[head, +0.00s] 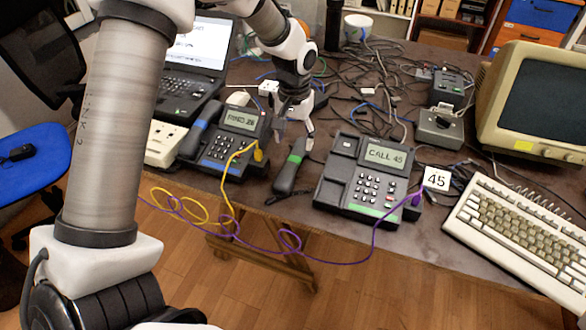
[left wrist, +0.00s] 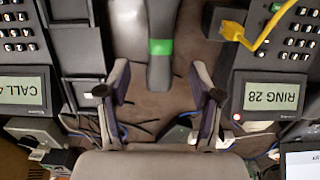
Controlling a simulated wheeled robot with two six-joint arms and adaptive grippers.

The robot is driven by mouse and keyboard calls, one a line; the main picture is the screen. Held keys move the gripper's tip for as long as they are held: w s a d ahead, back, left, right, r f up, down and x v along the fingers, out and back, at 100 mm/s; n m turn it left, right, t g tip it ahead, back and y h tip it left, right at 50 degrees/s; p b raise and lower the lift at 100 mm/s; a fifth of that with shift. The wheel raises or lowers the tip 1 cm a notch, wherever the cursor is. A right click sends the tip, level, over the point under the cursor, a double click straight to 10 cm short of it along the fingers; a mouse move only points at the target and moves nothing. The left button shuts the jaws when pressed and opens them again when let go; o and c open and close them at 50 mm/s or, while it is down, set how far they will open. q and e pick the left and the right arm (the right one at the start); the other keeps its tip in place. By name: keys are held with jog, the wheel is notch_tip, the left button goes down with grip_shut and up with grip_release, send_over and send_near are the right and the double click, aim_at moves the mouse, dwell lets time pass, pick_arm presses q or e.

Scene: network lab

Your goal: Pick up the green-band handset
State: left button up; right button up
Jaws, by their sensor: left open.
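The green-band handset (head: 288,172) is dark grey with a green band and lies on the table between two desk phones. Its green band shows clearly in the left wrist view (left wrist: 160,47). My left gripper (head: 294,142) is open and empty, at the far end of the handset. In the left wrist view, the left gripper's fingers (left wrist: 160,74) stand apart on either side of the handset's near end. I cannot tell how high they are above the table. My right gripper is not in view.
The left phone (head: 228,138) reads RING 28 and has a blue-band handset (head: 200,131) and a yellow cable (head: 232,170). A purple cable (head: 335,262) hangs over the front edge. Tangled cables lie behind.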

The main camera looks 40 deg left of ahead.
aim_at(294, 158)
pick_arm(q)
notch_tip(294, 158, down, 8)
jog(key=shift+r, duration=0.15)
grip_shut()
